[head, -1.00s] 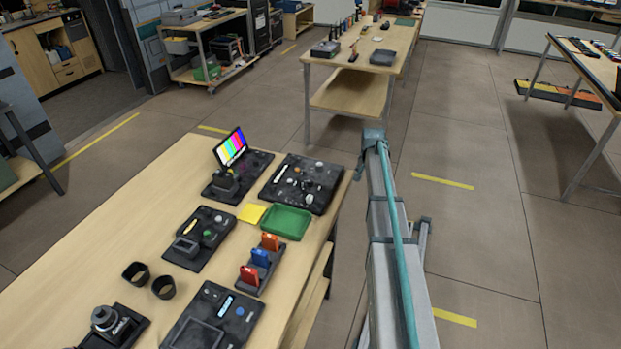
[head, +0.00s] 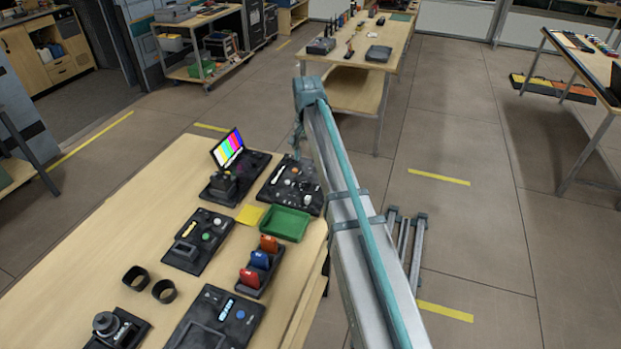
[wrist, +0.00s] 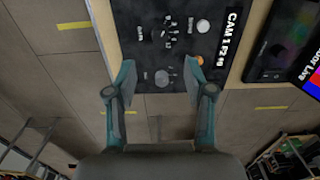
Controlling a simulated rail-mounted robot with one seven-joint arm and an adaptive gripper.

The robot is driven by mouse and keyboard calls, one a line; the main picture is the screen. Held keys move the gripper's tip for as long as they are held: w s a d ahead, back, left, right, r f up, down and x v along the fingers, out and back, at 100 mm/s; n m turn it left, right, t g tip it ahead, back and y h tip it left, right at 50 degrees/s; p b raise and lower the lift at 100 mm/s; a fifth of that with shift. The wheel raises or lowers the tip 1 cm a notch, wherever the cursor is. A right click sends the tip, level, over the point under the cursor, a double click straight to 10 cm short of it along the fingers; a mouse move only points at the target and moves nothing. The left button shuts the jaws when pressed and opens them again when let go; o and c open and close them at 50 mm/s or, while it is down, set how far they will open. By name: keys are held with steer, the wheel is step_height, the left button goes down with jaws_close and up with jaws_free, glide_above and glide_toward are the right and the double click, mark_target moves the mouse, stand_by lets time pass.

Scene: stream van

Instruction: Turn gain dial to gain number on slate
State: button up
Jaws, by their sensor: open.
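A black control panel (head: 285,200) lies at the far right corner of the near table, with small knobs and switches. In the wrist view the panel (wrist: 165,45) carries a white round knob (wrist: 203,26), a grey round knob (wrist: 161,78) and several small controls. Which one is the gain dial I cannot tell. My arm hides part of the panel in the head view.
A colour-bar monitor (head: 228,148) stands beside the panel. A green tray (head: 285,223), a yellow note (head: 250,214) and a rack of coloured blocks (head: 261,262) sit close by. More panels and two dark cups lie nearer. Floor right of the table is largely open.

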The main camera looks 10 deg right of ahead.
mark_target(308, 181)
step_height(308, 181, down, 10)
steer(key=p, duration=0.2)
steer(key=shift+p, duration=0.35)
jaws_close()
